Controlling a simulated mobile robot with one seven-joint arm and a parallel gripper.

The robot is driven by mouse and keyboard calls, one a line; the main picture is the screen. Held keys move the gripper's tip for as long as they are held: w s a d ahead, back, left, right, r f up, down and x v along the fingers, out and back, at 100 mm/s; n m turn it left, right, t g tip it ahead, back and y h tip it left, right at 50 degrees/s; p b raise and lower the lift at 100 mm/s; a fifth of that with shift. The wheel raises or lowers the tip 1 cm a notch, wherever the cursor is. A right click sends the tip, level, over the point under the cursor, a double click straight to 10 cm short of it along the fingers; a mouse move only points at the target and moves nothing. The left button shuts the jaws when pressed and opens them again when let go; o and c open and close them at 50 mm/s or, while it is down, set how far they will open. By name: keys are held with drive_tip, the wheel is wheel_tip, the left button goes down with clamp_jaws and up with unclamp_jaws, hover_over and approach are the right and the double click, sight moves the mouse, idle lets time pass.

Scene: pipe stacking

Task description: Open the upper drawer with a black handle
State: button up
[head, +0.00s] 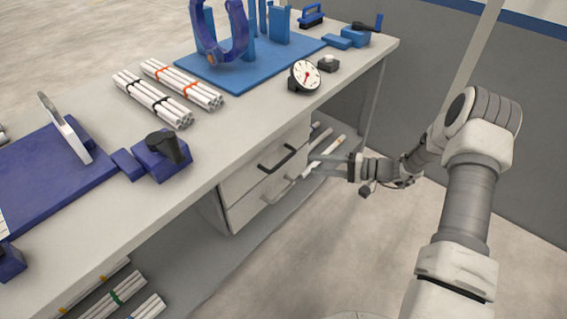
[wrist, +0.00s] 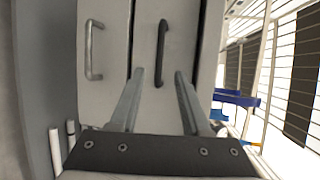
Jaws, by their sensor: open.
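The upper drawer (head: 255,170) sits under the workbench and looks closed, with a black bar handle (head: 276,158) on its front. In the wrist view the black handle (wrist: 161,52) runs upright on the drawer front (wrist: 148,40), lined up between my fingers. My gripper (head: 314,165) is open and empty, in front of the drawers and just right of the black handle. In the wrist view my gripper (wrist: 159,74) has its two fingers spread on either side of the handle's lower end. I cannot tell whether the fingertips reach around it.
The lower drawer (head: 250,205) has a grey metal handle (wrist: 93,50) close by. The workbench top (head: 235,120) overhangs above and holds pipe bundles (head: 152,100), a dial gauge (head: 304,77) and blue fixtures. Loose pipes (head: 325,150) lie on a shelf behind my gripper. The floor to the right is clear.

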sight(283, 160)
drive_tip(key=b+x, duration=0.1)
drive_tip(key=x, duration=1)
drive_tip(key=shift+a+f+b, duration=0.1)
drive_tip(key=shift+b, duration=0.2)
clamp_jaws()
idle(0.8)
